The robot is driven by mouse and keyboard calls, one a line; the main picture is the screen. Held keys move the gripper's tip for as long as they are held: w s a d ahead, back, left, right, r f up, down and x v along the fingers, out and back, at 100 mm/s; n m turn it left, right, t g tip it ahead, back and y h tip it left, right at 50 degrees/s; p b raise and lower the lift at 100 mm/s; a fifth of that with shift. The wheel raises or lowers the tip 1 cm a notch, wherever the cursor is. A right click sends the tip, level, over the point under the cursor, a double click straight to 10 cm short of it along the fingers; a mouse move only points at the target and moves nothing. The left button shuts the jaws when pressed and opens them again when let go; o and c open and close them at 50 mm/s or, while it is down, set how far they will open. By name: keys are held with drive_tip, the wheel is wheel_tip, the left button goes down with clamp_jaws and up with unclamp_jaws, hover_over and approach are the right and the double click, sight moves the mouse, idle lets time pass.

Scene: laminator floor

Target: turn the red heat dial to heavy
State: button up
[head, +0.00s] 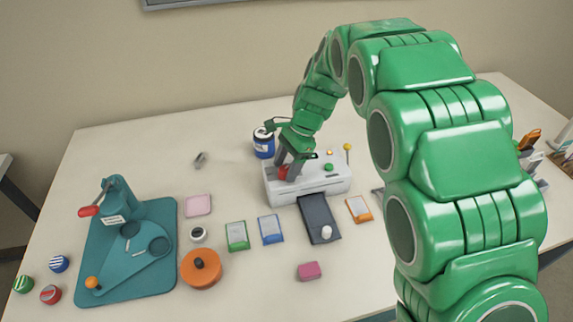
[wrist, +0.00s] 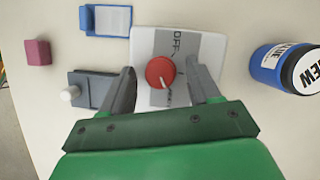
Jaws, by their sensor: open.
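The red heat dial (wrist: 160,72) sits on the grey panel of the white laminator (head: 318,182), near its left end. In the wrist view the dial has a pale pointer line slanting toward its lower right edge. "OFF" is printed beside the dial; other lettering by it is partly hidden and too small to read. My gripper (wrist: 162,88) is open, with one grey finger on each side of the dial and gaps visible between them. In the head view my gripper (head: 289,166) is down over the dial (head: 284,172) and partly hides it.
A blue jar (head: 263,143) stands close behind the laminator. A green button (head: 328,167) and a yellow-tipped lever (head: 347,148) are to the dial's right. A dark tray (head: 318,215) lies in front, beside blue (head: 271,229) and orange (head: 358,208) packets. A teal press (head: 125,235) stands left.

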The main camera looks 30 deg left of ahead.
drive_tip(key=c, duration=1)
drive_tip(key=shift+n, duration=0.7)
drive_tip(key=o, duration=1)
drive_tip(key=v, duration=0.7)
drive_tip(key=shift+w+r, duration=0.25)
drive_tip(key=shift+r, duration=0.1)
